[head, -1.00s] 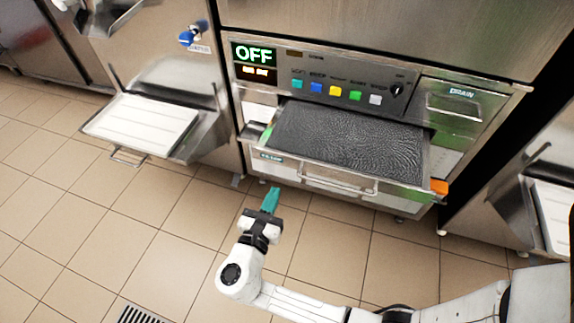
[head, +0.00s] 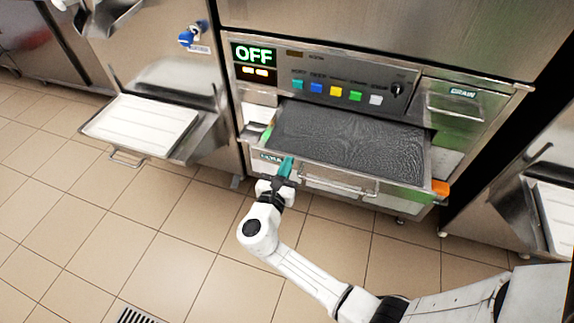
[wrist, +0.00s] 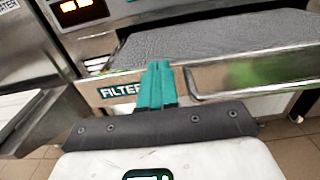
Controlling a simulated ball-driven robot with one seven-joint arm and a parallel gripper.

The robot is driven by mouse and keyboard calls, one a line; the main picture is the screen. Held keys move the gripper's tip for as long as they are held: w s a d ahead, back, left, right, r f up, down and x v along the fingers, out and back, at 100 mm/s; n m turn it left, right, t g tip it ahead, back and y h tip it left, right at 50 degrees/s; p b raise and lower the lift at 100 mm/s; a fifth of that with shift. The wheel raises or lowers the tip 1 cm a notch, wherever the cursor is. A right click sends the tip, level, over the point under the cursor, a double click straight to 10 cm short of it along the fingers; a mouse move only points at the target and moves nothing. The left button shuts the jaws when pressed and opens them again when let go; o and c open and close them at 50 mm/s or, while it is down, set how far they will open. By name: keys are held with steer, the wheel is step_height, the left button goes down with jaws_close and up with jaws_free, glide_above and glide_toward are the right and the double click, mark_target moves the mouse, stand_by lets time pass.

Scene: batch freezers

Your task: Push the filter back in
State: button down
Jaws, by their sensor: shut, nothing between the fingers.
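The filter (head: 350,140) is a dark, flat mesh panel in a steel drawer pulled out from the machine front. The drawer front (head: 330,178) has a bar handle (head: 342,186), and its "FILTER" label also shows in the wrist view (wrist: 120,90). My gripper (head: 287,164) has teal fingers, shut and empty, in front of the left part of the drawer front, left of the handle. In the wrist view the shut fingers (wrist: 156,84) overlap the drawer front just right of the label. I cannot tell whether they touch it.
Above the drawer are an "OFF" display (head: 254,54) and several coloured buttons (head: 335,91). A drain drawer (head: 466,100) is at right. A white tray (head: 142,124) on a steel shelf sticks out at left. Tiled floor (head: 130,220) lies open in front.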

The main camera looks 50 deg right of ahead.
mark_target(307, 123)
steer(key=b+x, duration=0.6)
steer(key=x, duration=1.3)
steer(key=shift+w+d+f+b, duration=0.1)
steer(key=shift+d+f+b, duration=0.05)
steer(key=shift+d+b, duration=0.2)
